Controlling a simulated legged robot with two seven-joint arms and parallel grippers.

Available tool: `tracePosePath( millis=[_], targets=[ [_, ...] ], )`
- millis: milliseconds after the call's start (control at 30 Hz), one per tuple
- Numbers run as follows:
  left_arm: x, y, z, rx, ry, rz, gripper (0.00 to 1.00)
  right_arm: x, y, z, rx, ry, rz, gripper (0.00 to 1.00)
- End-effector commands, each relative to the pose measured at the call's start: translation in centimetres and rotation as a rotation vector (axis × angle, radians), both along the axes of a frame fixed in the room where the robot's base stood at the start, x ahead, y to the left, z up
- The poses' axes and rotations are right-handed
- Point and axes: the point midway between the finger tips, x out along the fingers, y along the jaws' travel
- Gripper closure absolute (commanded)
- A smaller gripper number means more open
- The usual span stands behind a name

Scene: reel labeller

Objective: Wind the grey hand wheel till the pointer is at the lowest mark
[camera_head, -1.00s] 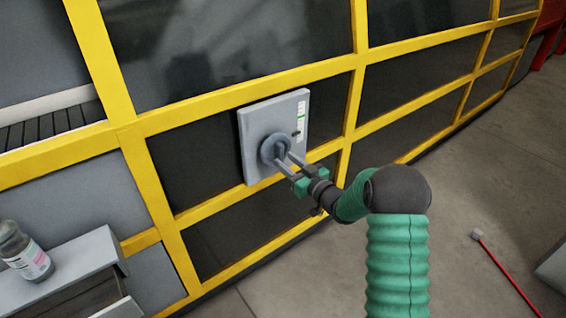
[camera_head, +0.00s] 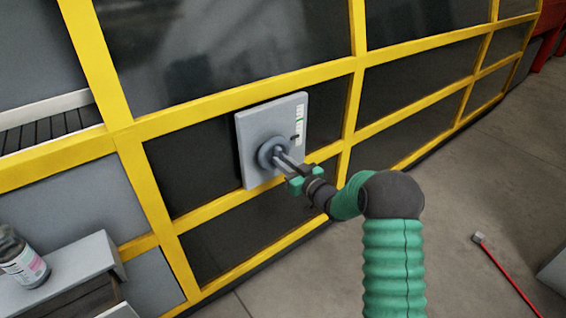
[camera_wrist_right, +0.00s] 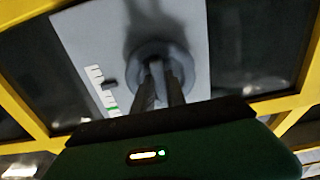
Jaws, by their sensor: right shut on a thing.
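The grey hand wheel (camera_head: 272,152) sits on a light grey panel (camera_head: 256,122) fixed to the yellow-framed machine. My right gripper (camera_head: 281,158) is shut on the wheel's raised grip. In the right wrist view the two fingers (camera_wrist_right: 162,92) close on the grip, with the round wheel (camera_wrist_right: 183,60) behind them. A white scale strip (camera_head: 300,125) with a green mark is on the panel's right side. A small dark pointer (camera_head: 294,138) lies beside it, near the lower part; its exact mark is too small to tell. The left gripper is not in view.
Yellow frame bars (camera_head: 240,101) with dark panes surround the panel. A bottle (camera_head: 22,258) with a pink and white label stands on a grey ledge (camera_head: 75,262) at lower left. A red-handled tool (camera_head: 508,275) lies on the open floor at right.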

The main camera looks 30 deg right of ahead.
Motion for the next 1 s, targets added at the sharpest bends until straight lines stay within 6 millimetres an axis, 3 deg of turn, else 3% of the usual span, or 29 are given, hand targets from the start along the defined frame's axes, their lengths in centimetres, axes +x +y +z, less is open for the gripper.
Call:
tracePosePath(
  millis=[467,1000],
  targets=[
    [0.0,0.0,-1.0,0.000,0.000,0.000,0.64,-0.1,-0.2,-0.5,-0.153,-0.006,-0.002,1.00],
    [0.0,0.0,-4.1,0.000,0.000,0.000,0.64,-0.1,-0.3,-0.6,-0.645,-0.045,-0.001,1.00]
  ],
)
